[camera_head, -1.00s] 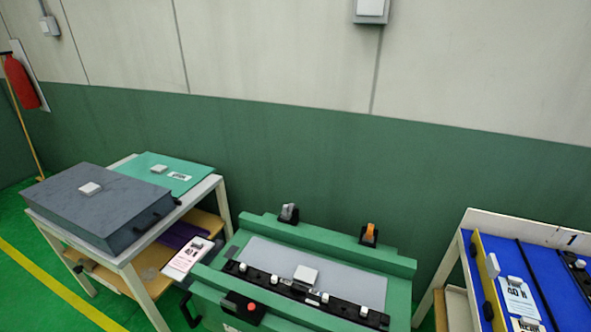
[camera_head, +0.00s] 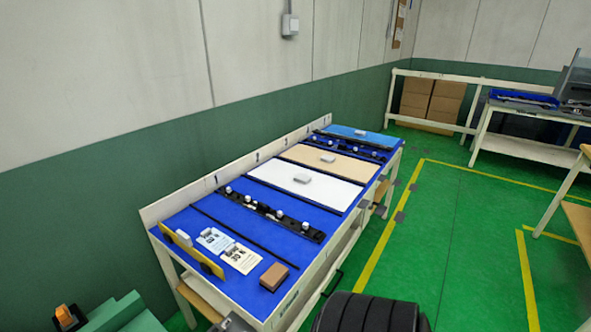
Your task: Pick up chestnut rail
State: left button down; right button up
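No rail of a clear chestnut colour can be made out. A small reddish-brown block (camera_head: 274,276) lies at the near end of the blue-topped table (camera_head: 225,222). A black rail (camera_head: 268,212) with several white knobs lies across the blue top, and a similar dark rail (camera_head: 350,145) lies farther back. A thin dark strip (camera_head: 232,231) lies between the cards and the nearer black rail. Neither gripper is in view.
White (camera_head: 305,181), tan (camera_head: 330,162) and light-blue (camera_head: 358,134) panels lie on the table. Printed cards (camera_head: 240,257) lie near the brown block. A green fixture (camera_head: 115,316) is at lower left. Green floor (camera_head: 425,245) with yellow lines is open to the right.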

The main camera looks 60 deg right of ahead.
aim_at(303, 230)
jog(key=z, duration=1.8)
jog(key=i+l+u, duration=0.1)
jog(key=l+u, duration=0.15)
jog(key=l, duration=0.5)
